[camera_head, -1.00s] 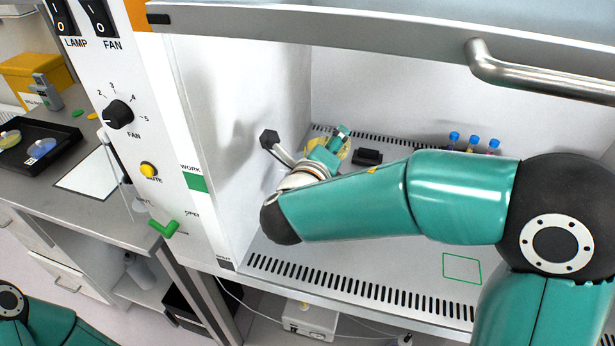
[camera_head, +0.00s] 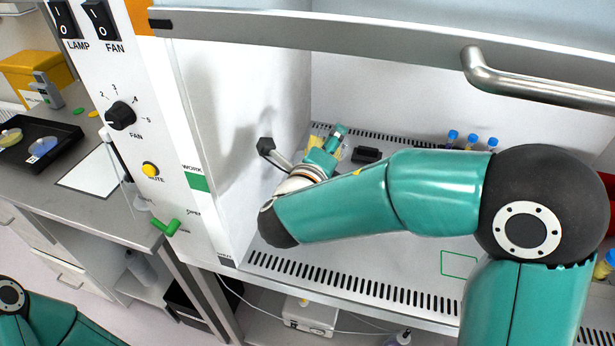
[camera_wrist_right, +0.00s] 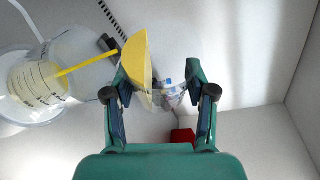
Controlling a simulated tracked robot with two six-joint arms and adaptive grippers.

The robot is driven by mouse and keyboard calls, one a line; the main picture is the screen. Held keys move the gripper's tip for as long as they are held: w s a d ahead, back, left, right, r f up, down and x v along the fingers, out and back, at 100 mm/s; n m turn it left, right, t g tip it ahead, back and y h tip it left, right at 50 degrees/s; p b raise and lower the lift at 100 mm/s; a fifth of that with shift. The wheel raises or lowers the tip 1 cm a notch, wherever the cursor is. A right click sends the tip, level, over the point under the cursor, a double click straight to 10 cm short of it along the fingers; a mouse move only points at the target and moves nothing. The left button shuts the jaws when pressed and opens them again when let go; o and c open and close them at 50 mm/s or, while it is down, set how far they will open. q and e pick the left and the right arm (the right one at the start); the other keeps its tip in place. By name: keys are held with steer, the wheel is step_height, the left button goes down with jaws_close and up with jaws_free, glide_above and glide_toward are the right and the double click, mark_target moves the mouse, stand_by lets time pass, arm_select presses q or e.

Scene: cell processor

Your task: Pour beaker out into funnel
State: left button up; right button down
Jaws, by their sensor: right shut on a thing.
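My right gripper (camera_wrist_right: 163,95) reaches into the hood from the right and is shut on a clear beaker (camera_wrist_right: 172,48). The beaker is tilted, with yellow liquid (camera_wrist_right: 137,68) along its left side. A thin yellow streak (camera_wrist_right: 85,63) runs from the beaker to a clear, wide-mouthed funnel (camera_wrist_right: 82,48) at the left. Below the funnel is a clear graduated vessel with yellow liquid (camera_wrist_right: 32,82). In the head view, my right gripper (camera_head: 328,148) and the yellow there are small and partly hidden by my wrist. My left gripper is out of view.
Tubes with blue caps (camera_head: 467,139) and a dark block (camera_head: 367,155) stand at the hood's back. The hood's left wall (camera_head: 250,120) is close to my right wrist. The raised sash with its handle (camera_head: 540,85) is above my right arm. A red object (camera_wrist_right: 183,135) shows in the wrist view.

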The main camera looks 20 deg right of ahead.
steer(key=shift+n, duration=0.4)
steer(key=shift+p, duration=0.35)
steer(key=shift+d+n+h, duration=0.1)
steer(key=shift+n+h, duration=0.2)
steer(key=shift+n, duration=0.2)
steer(key=shift+p, duration=0.35)
steer(key=shift+s+d+r+n+t+h+p, duration=0.1)
steer(key=shift+d+r+n+t+h+p, duration=0.15)
steer(key=shift+n+p, duration=0.25)
steer(key=shift+a, duration=0.1)
steer(key=shift+w+a+r+n+t+h+p, duration=0.2)
steer(key=shift+a+n+t+h+p, duration=0.05)
steer(key=shift+a+n+p, duration=0.3)
